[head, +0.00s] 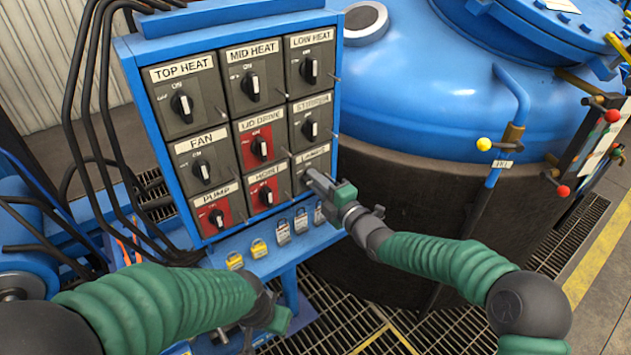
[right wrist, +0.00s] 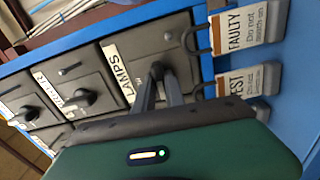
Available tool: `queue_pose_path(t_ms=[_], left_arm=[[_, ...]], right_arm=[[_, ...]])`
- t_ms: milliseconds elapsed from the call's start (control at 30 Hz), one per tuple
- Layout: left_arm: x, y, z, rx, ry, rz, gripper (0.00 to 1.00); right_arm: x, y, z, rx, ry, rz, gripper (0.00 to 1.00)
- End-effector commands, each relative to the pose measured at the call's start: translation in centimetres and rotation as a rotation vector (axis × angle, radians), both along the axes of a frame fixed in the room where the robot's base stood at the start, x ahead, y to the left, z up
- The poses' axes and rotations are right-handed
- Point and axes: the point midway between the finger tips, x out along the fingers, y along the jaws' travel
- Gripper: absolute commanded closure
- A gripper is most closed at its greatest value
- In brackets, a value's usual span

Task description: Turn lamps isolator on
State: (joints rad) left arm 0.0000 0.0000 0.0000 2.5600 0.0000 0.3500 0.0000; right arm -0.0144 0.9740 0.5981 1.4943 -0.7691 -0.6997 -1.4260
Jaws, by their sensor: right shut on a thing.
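The lamps isolator (head: 313,158) is the grey box at the bottom right of the switch panel (head: 132,85). In the right wrist view its label reads LAMPS (right wrist: 117,72), and its dark knob is largely hidden by my fingers. My right gripper (head: 310,175) is at this box, and its fingers are shut on the knob; they also show in the right wrist view (right wrist: 160,78). The knob's exact angle cannot be made out. My left gripper (head: 278,318) is low in front of the panel, away from the switches, and its fingers are mostly hidden.
Other isolators surround it: stirrer (head: 310,125) above and the red hoist (head: 265,193) to the left. Padlocks (head: 283,232) hang on the ledge below. In the right wrist view, tags (right wrist: 240,32) sit close beside the box. A blue vessel (head: 430,90) stands to the right.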

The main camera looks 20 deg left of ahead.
Motion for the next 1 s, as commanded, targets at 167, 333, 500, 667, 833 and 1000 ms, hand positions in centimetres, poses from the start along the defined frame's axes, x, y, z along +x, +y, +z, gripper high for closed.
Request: queue_pose_path(t_ms=[167,333,500,667,833,1000], left_arm=[[0.0,0.0,0.1,0.000,0.000,0.000,0.64],[0.0,0.0,0.2,0.000,0.000,0.000,0.64],[0.0,0.0,0.5,0.000,0.000,0.000,0.64],[0.0,0.0,0.9,0.000,0.000,0.000,0.64],[0.0,0.0,1.4,0.000,0.000,0.000,0.64],[0.0,0.0,2.0,0.000,0.000,0.000,0.64]], right_arm=[[0.0,-0.2,-0.4,0.054,0.084,-0.002,1.00],[0.0,-0.2,-0.5,0.141,0.197,-0.003,1.00],[0.0,-0.2,-0.5,0.240,0.325,-0.003,1.00],[0.0,-0.2,-0.5,0.333,0.445,-0.005,1.00],[0.0,-0.2,-0.6,0.432,0.574,-0.005,1.00],[0.0,-0.2,-0.6,0.531,0.703,-0.007,1.00]])
